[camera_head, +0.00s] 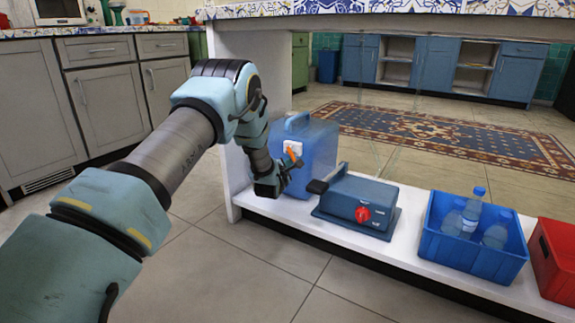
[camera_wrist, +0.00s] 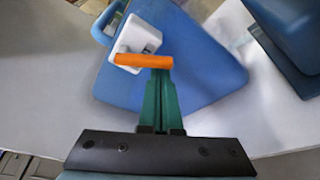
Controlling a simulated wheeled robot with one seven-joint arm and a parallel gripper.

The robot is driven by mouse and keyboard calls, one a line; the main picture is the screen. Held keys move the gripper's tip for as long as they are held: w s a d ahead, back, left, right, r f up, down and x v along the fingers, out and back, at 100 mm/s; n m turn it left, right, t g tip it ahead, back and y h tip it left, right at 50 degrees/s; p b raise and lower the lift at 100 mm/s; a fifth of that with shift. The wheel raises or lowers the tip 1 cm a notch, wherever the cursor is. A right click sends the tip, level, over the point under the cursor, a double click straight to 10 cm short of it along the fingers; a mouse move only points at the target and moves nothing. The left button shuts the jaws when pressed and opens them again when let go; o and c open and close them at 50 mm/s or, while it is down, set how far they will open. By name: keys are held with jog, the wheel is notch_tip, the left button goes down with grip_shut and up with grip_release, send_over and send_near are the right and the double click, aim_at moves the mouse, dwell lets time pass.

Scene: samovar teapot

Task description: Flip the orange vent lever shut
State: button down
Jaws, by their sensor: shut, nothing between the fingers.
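The orange vent lever (camera_head: 291,154) sits on a white block (camera_head: 294,147) on the face of a blue jerrycan-like container (camera_head: 318,150) with a top handle. In the wrist view the lever (camera_wrist: 143,61) lies almost level across the picture, reaching right from the white block (camera_wrist: 138,36). My gripper (camera_head: 287,168) is shut and empty, close to the lever. In the wrist view the green fingertips (camera_wrist: 159,74) are at the lever's lower edge, near its right end. I cannot tell whether they touch it. The container (camera_wrist: 185,60) fills much of the wrist view.
A blue-grey box (camera_head: 357,204) with a red knob (camera_head: 362,214) and a dark handle stands right of the container on the white shelf (camera_head: 420,255). Farther right are a blue crate (camera_head: 490,262) of bottles and a red crate (camera_head: 556,262). The shelf's underside hangs above.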

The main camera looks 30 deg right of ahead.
jog(key=shift+s+r+n+p, duration=0.15)
jog(key=shift+s+n+p, duration=0.05)
jog(key=shift+n+p, duration=0.35)
jog(key=shift+s+d+r+n+g+p, duration=0.2)
jog(key=shift+n+g+p, duration=0.25)
jog(key=shift+n+p, duration=0.15)
jog(key=shift+s+d+r+n+g+p, duration=0.1)
jog(key=shift+s+r+n+g+p, duration=0.1)
jog(key=shift+n+g+p, duration=0.4)
jog(key=n, duration=0.1)
jog(key=s+r+n+g, duration=0.1)
jog(key=n, duration=0.1)
jog(key=d+n+g+h, duration=0.1)
jog(key=shift+s+r, duration=0.3)
jog(key=shift+r, duration=0.1)
jog(key=shift+w+a+f, duration=0.1)
jog(key=shift+w+a+f, duration=0.15)
jog(key=shift+w+a, duration=0.15)
jog(key=shift+w, duration=0.25)
jog(key=shift+f, duration=0.1)
